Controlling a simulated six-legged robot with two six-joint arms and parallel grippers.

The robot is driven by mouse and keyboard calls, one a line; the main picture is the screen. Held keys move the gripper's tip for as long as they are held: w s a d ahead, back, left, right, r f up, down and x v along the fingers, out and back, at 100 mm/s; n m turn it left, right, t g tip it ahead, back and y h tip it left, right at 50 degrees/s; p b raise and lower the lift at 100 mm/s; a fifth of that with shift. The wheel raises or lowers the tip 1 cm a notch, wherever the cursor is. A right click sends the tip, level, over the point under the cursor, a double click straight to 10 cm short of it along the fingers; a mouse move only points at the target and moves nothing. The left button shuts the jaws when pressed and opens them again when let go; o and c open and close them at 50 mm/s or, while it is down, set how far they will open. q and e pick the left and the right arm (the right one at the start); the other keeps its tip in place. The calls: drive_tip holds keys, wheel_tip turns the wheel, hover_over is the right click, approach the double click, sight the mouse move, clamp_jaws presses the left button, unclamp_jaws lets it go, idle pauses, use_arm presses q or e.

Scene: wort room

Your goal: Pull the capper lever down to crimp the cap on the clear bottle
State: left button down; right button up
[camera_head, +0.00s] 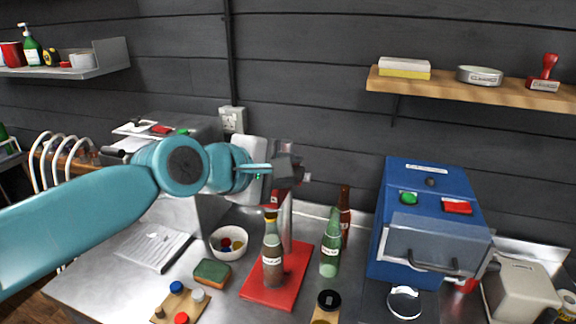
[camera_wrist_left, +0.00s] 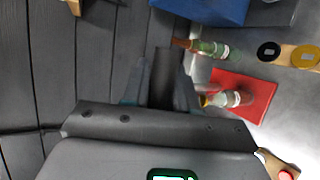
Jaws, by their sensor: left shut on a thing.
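The capper has a red base plate (camera_head: 290,290) and a grey upright column (camera_head: 286,220) on the metal bench. The clear bottle (camera_head: 273,262), with brownish contents and a yellowish top, stands upright on the plate. My left gripper (camera_head: 288,165) is at the top of the column, above the bottle. Its jaws are shut on what appears to be the capper lever, mostly hidden by the gripper. In the wrist view the dark jaws (camera_wrist_left: 168,82) cover the grasp. My right gripper is not in view.
A green bottle (camera_head: 330,250) and a brown bottle (camera_head: 345,212) stand right of the capper. A blue machine (camera_head: 425,205) stands further right. A white bowl (camera_head: 229,243), a sponge (camera_head: 212,273) and a wooden board with coloured caps (camera_head: 160,312) lie to the left.

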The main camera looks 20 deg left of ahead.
use_arm(q)
drive_tip(key=shift+w+r+p, duration=0.3)
drive_tip(key=shift+w+r, duration=0.05)
drive_tip(key=shift+r, duration=0.25)
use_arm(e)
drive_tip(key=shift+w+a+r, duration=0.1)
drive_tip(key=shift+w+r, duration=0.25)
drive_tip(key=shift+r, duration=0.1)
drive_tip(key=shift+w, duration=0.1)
use_arm(q)
drive_tip(key=c, duration=1)
unclamp_jaws()
drive_tip(key=shift+o, duration=0.2)
drive_tip(key=shift+s, duration=0.1)
drive_tip(key=b+v, duration=0.2)
drive_tip(key=v, duration=1.4)
drive_tip(key=shift+s, duration=0.15)
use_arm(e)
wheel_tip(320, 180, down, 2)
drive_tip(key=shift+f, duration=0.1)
use_arm(q)
drive_tip(key=shift+a, duration=0.1)
